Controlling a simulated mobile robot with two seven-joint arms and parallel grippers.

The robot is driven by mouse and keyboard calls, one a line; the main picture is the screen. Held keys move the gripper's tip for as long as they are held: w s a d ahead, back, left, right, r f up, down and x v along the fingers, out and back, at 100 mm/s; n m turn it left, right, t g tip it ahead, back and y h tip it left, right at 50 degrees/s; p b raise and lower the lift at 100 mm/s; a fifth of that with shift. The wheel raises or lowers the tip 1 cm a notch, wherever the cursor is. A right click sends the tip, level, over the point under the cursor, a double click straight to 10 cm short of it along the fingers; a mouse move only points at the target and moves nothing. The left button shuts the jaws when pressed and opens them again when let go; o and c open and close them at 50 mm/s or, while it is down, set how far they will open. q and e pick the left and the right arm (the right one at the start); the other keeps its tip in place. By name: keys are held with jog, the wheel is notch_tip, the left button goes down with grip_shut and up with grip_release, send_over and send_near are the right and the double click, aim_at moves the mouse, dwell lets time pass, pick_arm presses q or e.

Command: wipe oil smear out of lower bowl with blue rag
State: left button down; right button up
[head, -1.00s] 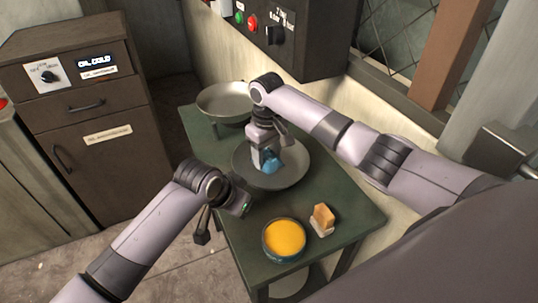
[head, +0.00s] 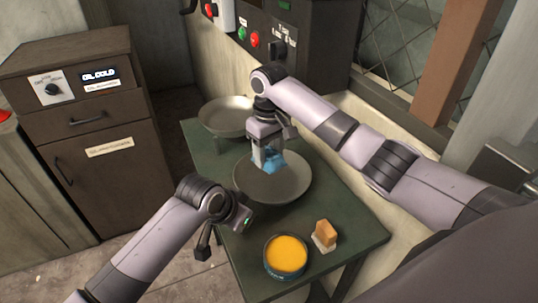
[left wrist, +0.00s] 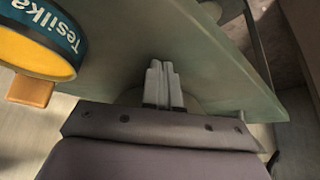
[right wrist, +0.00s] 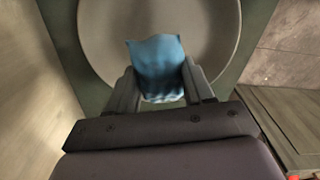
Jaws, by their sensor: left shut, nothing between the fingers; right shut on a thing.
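The blue rag (head: 272,160) is held by my right gripper (head: 268,158) over the far part of the nearer grey bowl (head: 275,190). The rag hangs bunched between the fingers, as the right wrist view shows (right wrist: 158,65), with the bowl (right wrist: 100,40) beneath. I cannot tell whether the rag touches the bowl. A second shallow bowl (head: 225,117) stands farther back. I make out no clear oil smear; the rag and gripper cover part of the nearer bowl. My left gripper (left wrist: 163,68) is shut and empty near the table's left edge.
A tin of yellow stuff (head: 286,256) and an orange-brown block with a pale base (head: 325,235) stand on the green table (head: 345,220) at the front. A control box (head: 270,40) hangs behind. A brown cabinet (head: 75,110) stands at left.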

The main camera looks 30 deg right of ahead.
pick_arm(q)
jog(key=shift+r, duration=0.1)
pick_arm(e)
jog(key=shift+r, duration=0.15)
